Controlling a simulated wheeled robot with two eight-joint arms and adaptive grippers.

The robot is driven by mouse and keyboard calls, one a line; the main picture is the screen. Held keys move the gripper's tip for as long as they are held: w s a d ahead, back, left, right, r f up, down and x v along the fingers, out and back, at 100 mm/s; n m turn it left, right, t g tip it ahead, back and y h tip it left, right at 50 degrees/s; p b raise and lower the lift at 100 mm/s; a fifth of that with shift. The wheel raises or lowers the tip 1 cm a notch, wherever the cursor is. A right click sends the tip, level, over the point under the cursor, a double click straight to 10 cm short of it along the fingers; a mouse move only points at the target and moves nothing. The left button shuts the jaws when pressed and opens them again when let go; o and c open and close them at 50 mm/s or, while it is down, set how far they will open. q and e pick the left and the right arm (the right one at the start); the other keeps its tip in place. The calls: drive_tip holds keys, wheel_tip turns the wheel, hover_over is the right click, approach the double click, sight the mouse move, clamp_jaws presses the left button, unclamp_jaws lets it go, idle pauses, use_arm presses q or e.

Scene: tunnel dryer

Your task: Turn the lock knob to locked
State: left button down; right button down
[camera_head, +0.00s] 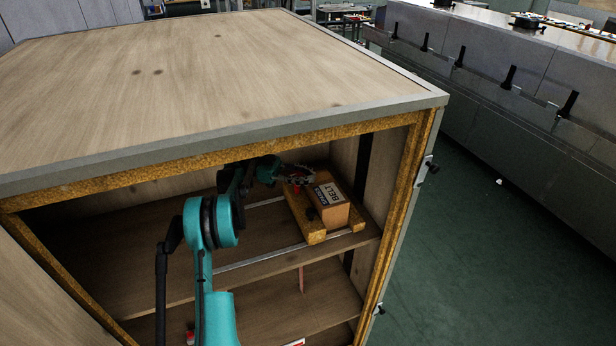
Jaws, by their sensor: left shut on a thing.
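My left gripper (299,176) is at the end of the teal arm reaching into the open cabinet. It is shut on a small red knob-like part (297,188) beside the left edge of the box labelled BELT (331,200). Whether this part is the lock knob, and which way it is turned, is too small to tell. The box sits on a yellowish wooden base (316,236) on the upper shelf. A small dark part (312,214) shows at the front of the base. My right gripper is not in view.
The wooden cabinet top (200,75) hangs over the arm, with the right frame post (405,210) close to the box. A lower shelf (270,318) lies beneath. Black latches (432,165) stick out on the cabinet's right side. Green floor (480,250) is open to the right.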

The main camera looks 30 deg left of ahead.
use_arm(q)
drive_tip(key=c, duration=1.1)
unclamp_jaws()
drive_tip(key=shift+d, duration=0.15)
wheel_tip(320, 180, up, 10)
drive_tip(key=shift+o, duration=0.4)
